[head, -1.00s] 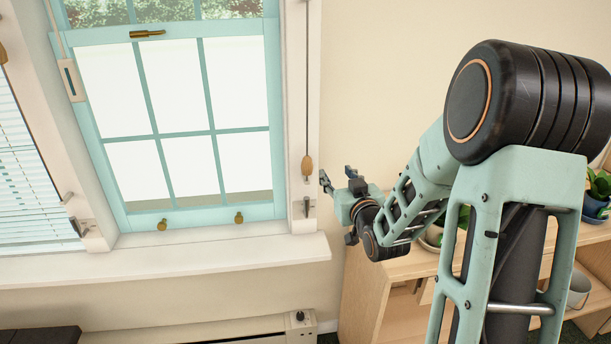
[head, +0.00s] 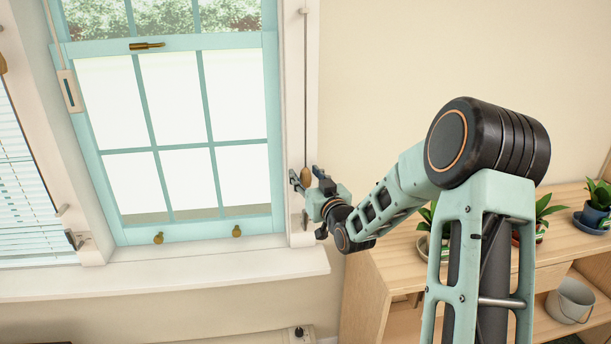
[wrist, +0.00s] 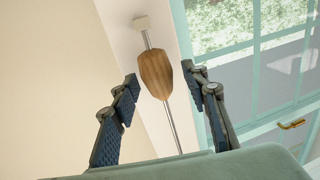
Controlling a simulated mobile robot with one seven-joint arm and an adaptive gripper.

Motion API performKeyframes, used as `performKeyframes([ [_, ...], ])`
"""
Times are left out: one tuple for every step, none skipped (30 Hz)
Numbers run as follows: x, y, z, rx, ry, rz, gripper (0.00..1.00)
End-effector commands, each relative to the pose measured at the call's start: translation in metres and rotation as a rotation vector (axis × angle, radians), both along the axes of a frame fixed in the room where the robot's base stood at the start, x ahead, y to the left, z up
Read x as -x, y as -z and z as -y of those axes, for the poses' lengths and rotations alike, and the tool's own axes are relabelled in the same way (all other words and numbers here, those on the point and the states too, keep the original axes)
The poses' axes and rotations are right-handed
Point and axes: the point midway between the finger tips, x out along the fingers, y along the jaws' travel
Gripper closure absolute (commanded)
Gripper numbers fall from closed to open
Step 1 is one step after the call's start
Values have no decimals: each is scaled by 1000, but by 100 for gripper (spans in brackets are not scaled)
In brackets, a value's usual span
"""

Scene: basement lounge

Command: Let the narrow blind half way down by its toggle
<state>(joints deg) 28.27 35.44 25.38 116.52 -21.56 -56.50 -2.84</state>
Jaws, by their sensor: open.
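A brown wooden toggle (head: 305,174) hangs on a thin grey cord (head: 305,90) along the white frame to the right of the window. My gripper (head: 306,178) is open at the toggle. In the wrist view the toggle (wrist: 155,74) lies between the two spread fingertips of my gripper (wrist: 160,78), with a gap on both sides, and the cord runs on below it. I cannot tell how far the toggle is from the fingers in depth. No lowered blind shows in this window; its top is out of view. A slatted blind (head: 18,190) covers the window at the far left.
A white sill (head: 190,273) runs under the window, below my gripper. A wooden shelf (head: 400,268) with potted plants (head: 597,205) and a grey bucket (head: 571,300) stands at the right. A brass window catch (head: 147,45) sits on the mint sash. The wall above the shelf is bare.

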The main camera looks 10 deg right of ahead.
Motion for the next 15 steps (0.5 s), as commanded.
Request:
performKeyframes([
  [-3,0,-1,-1,0,0,58],
  [-4,0,-1,-1,0,0,58],
  [-5,0,-1,-1,0,0,58],
  [-5,0,-1,-1,0,0,58],
  [-6,0,-1,-1,0,0,58],
  [-6,0,-1,-1,1,0,58],
  [-6,0,-1,-1,1,0,58],
  [-6,0,-1,-1,1,-1,58],
  [-5,0,-1,-1,1,-1,58],
  [-5,0,-1,-1,1,-1,58],
  [-5,0,-1,-1,1,-1,58],
  [-5,0,-1,0,1,-1,63],
  [-5,0,-1,0,1,-1,66],
  [-5,0,-1,0,1,-1,69],
  [-5,0,-1,0,1,-1,74],
])
